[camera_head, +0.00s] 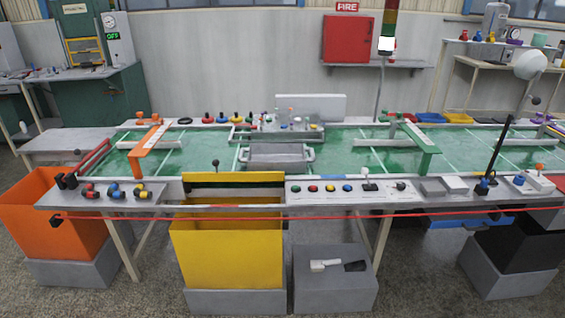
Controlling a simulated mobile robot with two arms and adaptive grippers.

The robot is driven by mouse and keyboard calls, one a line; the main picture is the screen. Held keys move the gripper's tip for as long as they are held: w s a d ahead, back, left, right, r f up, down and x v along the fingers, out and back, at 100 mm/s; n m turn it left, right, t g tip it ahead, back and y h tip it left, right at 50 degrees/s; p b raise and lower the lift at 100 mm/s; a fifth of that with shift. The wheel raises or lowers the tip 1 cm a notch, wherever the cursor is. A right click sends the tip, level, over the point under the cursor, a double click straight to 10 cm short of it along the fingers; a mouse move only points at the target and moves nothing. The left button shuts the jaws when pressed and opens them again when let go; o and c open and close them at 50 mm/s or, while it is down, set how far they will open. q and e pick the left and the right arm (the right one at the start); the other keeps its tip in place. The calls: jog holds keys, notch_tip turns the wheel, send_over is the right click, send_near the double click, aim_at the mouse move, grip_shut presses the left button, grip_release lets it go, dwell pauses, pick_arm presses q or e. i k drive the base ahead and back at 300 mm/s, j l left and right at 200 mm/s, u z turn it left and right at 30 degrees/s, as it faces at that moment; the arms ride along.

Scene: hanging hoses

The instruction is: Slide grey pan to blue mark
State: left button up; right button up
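The grey pan (277,154), a shallow rectangular tray with a handle at each short end, sits on the green table surface near the middle, just behind the yellow panel. No other clear blue mark can be made out on the green surface. Neither of my grippers is in view.
An orange arch (150,148) stands left of the pan and a green arch (424,148) right of it. A grey fixture with small parts (285,128) is behind the pan. A yellow bin (230,250) stands in front. A black rod (498,150) rises at the right.

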aim_at(291, 158)
jog(key=i+j, duration=0.15)
jog(key=i, duration=0.4)
jog(key=i+j, duration=0.15)
jog(key=i, duration=0.4)
jog(key=i+j, duration=0.1)
jog(key=i, duration=0.45)
